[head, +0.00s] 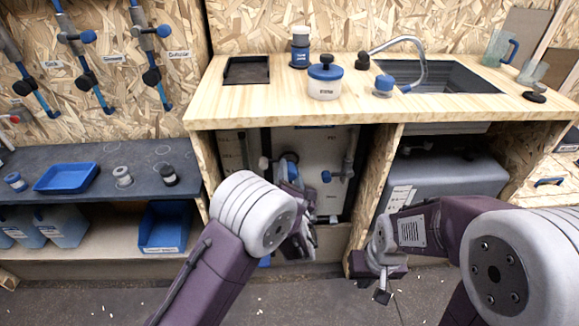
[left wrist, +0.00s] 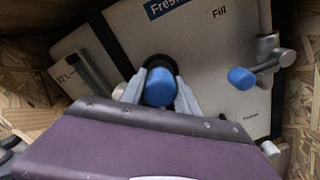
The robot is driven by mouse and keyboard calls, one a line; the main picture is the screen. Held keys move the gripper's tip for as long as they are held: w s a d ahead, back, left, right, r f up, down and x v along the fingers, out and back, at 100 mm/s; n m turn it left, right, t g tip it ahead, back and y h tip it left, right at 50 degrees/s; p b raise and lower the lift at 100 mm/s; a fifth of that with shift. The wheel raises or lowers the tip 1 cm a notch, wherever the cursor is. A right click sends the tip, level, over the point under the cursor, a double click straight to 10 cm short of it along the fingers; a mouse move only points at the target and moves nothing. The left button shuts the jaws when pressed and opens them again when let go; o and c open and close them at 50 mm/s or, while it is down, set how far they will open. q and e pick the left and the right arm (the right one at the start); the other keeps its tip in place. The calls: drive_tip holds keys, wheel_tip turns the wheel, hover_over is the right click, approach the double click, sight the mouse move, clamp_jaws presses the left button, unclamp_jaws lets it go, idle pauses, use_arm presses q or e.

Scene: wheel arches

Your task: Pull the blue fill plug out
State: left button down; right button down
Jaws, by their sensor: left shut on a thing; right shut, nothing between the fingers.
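The blue fill plug (left wrist: 159,87) sits in a dark ring on the white fresh-water tank (left wrist: 215,45), near the "Fill" label, in the left wrist view. My left gripper (left wrist: 160,95) is shut on the plug, one grey finger on each side of it. In the head view my left gripper (head: 290,178) reaches into the left bay under the counter, and my arm hides part of the tank (head: 316,143). I cannot tell how deep the plug sits. My right gripper (head: 382,291) is shut and empty, low in front of the right bay.
A tap with a blue knob (left wrist: 241,78) stands right of the plug; its knob also shows in the head view (head: 326,176). A wooden divider (head: 378,180) separates the bays. A grey tank (head: 450,180) fills the right bay. The counter (head: 215,105) is above.

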use_arm(q)
drive_tip(key=s, duration=0.2)
drive_tip(key=shift+s+d, duration=0.15)
drive_tip(key=shift+s, duration=0.15)
drive_tip(key=shift+f, duration=0.15)
drive_tip(key=c, duration=1.3)
unclamp_jaws()
drive_tip(key=o, duration=0.4)
drive_tip(key=shift+s, duration=0.1)
